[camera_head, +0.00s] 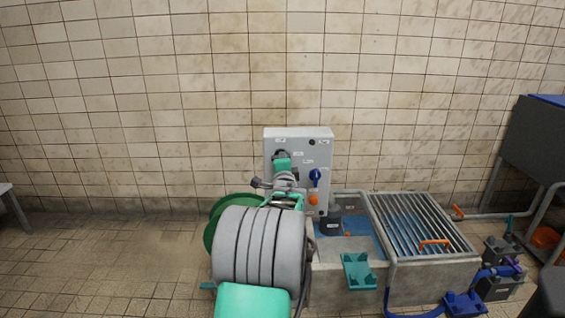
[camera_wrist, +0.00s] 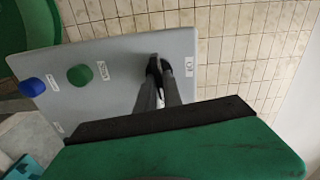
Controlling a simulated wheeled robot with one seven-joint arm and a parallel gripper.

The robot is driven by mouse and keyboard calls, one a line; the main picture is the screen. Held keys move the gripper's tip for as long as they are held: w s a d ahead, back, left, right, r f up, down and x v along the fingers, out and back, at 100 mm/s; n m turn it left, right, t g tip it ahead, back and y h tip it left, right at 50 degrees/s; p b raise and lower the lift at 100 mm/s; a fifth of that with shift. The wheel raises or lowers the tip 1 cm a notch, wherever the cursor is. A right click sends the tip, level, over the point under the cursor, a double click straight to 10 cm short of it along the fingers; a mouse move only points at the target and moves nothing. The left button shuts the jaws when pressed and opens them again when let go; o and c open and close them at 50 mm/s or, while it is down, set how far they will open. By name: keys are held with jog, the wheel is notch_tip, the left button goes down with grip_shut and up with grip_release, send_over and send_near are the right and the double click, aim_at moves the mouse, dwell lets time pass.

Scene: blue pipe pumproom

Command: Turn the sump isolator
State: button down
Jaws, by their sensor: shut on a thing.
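A light grey control panel (camera_head: 300,134) stands upright in front of the tiled wall; it also fills the left of the wrist view (camera_wrist: 110,50). My gripper (camera_head: 281,154) reaches the panel's upper left. In the wrist view my gripper (camera_wrist: 159,66) has its two fingers close together on a small dark handle at the panel face. The fingers hide most of this handle, and its angle cannot be told. The small labels are too blurred to read. A blue knob (camera_head: 315,177) and an orange knob (camera_head: 313,199) sit on the panel's right side. A green knob (camera_wrist: 80,75) shows in the wrist view.
A concrete sump (camera_head: 430,281) with a slatted metal grate (camera_head: 412,225) stands right of my arm. A teal bracket (camera_head: 359,271) is on its front. Blue pipework (camera_head: 463,303) lies at lower right. A green round thing (camera_head: 213,232) is partly behind my arm.

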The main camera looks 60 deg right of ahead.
jog(key=shift+s+r+m, duration=0.1)
jog(key=shift+r+m, duration=0.05)
jog(key=shift+m, duration=0.45)
jog(key=c, duration=1.8)
grip_release()
jog(key=shift+d, duration=0.15)
jog(key=o, duration=0.3)
jog(key=p+v, duration=0.1)
jog(key=v, duration=0.7)
